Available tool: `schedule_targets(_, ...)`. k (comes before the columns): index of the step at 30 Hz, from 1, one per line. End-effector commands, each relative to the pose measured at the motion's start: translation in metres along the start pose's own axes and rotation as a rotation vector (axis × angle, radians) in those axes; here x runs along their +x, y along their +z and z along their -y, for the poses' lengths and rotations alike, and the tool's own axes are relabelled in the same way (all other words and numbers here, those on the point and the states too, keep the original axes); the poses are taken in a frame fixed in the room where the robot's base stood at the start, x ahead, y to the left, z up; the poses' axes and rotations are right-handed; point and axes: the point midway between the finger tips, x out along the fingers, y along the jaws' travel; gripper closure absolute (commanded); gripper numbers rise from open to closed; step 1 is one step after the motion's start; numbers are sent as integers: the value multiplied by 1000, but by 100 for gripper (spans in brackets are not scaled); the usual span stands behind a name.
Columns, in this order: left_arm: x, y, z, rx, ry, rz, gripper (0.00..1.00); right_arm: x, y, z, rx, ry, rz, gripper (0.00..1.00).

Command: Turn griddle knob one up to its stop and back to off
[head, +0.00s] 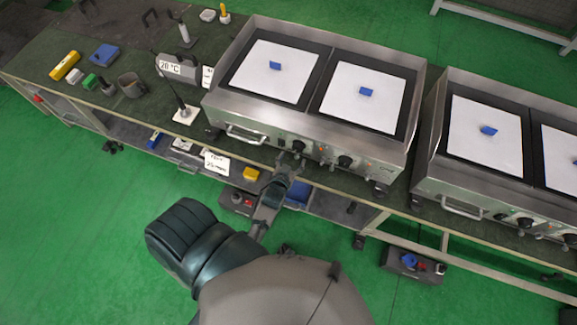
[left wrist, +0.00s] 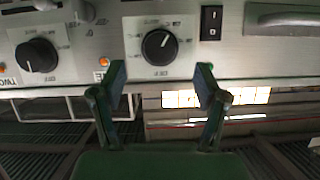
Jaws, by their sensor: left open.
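Griddle knob one (head: 298,146) is a black round knob on the steel front panel of the left griddle (head: 225,105). It also shows in the left wrist view (left wrist: 159,45), where its white mark points to the upper right. My left gripper (head: 290,160) is in front of this knob. In the left wrist view the two fingers of my left gripper (left wrist: 161,78) are apart, with nothing between them. The knob appears just beyond the fingertips, and I see no contact. My right gripper is not in view.
A second knob (left wrist: 36,55) is left of knob one in the wrist view, and a black switch (left wrist: 211,22) is right of it. A metal handle (head: 247,133) sticks out of the panel. A second griddle (head: 435,155) stands at the right.

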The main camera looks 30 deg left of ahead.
Motion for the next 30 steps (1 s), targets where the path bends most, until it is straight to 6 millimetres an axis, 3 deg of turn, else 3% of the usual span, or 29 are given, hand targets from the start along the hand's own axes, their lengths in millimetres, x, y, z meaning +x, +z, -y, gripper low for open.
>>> schedule_targets(3,-25,1,0,0,0,2,26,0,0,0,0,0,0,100)
schedule_targets(9,-48,1,0,0,0,2,26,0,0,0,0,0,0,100)
schedule_targets(30,-50,7,-3,3,8,14,26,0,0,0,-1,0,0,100)
